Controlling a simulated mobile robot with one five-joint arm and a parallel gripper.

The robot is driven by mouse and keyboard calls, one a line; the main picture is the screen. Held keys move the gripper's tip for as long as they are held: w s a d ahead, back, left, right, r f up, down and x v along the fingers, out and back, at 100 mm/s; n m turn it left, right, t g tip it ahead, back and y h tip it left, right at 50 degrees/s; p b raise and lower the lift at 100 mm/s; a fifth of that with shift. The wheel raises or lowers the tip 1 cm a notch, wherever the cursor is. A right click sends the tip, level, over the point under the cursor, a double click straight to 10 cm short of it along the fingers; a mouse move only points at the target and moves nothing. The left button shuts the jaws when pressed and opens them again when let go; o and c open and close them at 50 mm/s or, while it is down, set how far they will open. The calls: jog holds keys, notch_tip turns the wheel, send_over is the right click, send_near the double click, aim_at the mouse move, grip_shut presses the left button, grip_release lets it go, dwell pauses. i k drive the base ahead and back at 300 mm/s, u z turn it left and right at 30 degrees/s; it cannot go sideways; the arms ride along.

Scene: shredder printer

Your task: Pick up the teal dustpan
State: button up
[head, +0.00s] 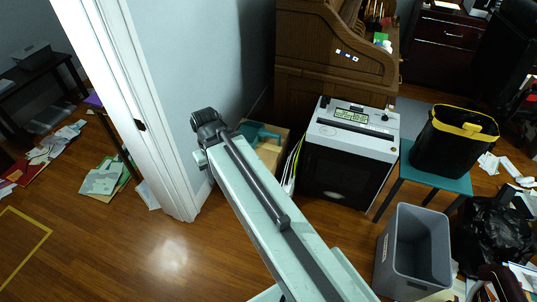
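The teal dustpan (262,134) lies on top of a brown cardboard box (271,155) in the middle of the head view, against the pale blue wall. My arm crosses in front of the box and hides part of it. My gripper (203,121) is at the far end of the arm, by the wall and the door frame, to the left of the dustpan and apart from it in the picture. Its fingers are dark and small, and I cannot tell whether they are open or shut.
A white-and-black shredder (350,153) stands right of the box, with papers (292,166) between them. A wooden desk (312,50) stands behind. A black-and-yellow bin (452,145) sits on a teal stool (434,181). A grey bin (412,250) is nearer.

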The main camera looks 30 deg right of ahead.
aim_at(253, 132)
jog(key=z, duration=0.05)
jog(key=k, duration=0.3)
jog(key=z, duration=0.7)
jog(key=i, duration=1.6)
jog(key=u, duration=2.5)
